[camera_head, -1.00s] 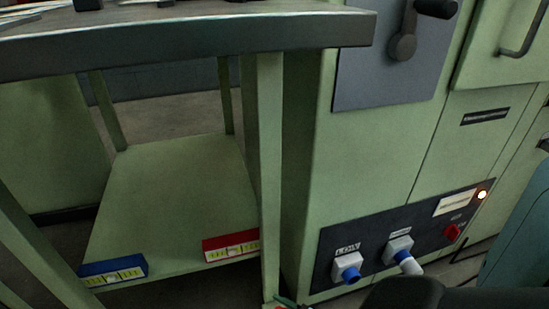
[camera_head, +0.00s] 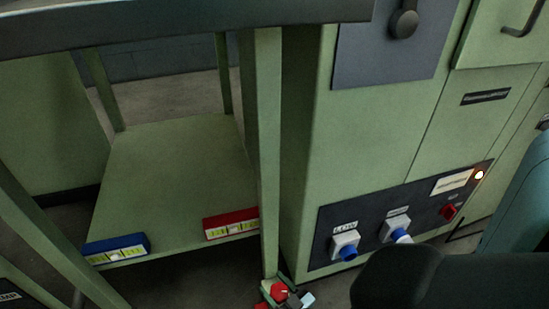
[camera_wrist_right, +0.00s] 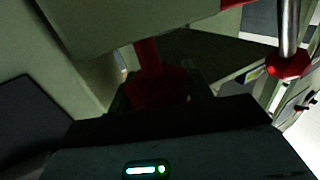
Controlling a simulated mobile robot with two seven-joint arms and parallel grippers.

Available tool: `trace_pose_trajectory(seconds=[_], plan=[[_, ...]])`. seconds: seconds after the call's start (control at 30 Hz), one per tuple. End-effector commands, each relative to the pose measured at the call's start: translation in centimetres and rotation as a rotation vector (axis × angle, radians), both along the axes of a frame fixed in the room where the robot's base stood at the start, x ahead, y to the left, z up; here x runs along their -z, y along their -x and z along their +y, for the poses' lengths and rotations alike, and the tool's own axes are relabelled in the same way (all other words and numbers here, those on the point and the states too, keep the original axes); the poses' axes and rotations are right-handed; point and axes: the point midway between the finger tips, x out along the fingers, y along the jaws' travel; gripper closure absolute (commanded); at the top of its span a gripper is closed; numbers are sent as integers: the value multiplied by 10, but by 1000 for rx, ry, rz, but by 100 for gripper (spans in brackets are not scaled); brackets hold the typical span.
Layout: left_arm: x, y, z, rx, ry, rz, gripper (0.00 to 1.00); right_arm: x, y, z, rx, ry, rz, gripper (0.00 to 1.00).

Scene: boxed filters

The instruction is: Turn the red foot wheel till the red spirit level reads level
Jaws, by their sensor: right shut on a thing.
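The red spirit level (camera_head: 231,225) lies on the front edge of the table's lower shelf. Its yellow vial faces me, but the bubble is too small to read surely. The red foot wheel (camera_head: 279,291) is at the bottom of the table's front right leg. My right gripper (camera_head: 290,297) is low at that leg, shut on the wheel; its arm partly covers the area on the right. In the right wrist view the dark red wheel (camera_wrist_right: 155,88) and its stem show right before the gripper, in shadow. My left gripper is not in view.
A blue spirit level (camera_head: 115,249) lies at the shelf's left front. The green machine (camera_head: 390,130) stands close to the right of the leg, with blue plugs (camera_head: 347,252) low on its panel. Another red wheel (camera_wrist_right: 289,66) shows in the wrist view.

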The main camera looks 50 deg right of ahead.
Motion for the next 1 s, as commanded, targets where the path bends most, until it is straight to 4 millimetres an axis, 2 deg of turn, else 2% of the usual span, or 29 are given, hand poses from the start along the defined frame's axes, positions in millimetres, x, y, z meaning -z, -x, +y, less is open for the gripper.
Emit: trace_pose_trajectory(seconds=[0.4,0.93,0.97,1.0], plan=[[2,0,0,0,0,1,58,1,2,-3,199,-2,2,73],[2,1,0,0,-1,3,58,1,2,-4,223,-1,1,73],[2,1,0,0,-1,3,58,1,2,-4,223,-2,1,46],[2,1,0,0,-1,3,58,1,2,-4,223,-1,1,41]])
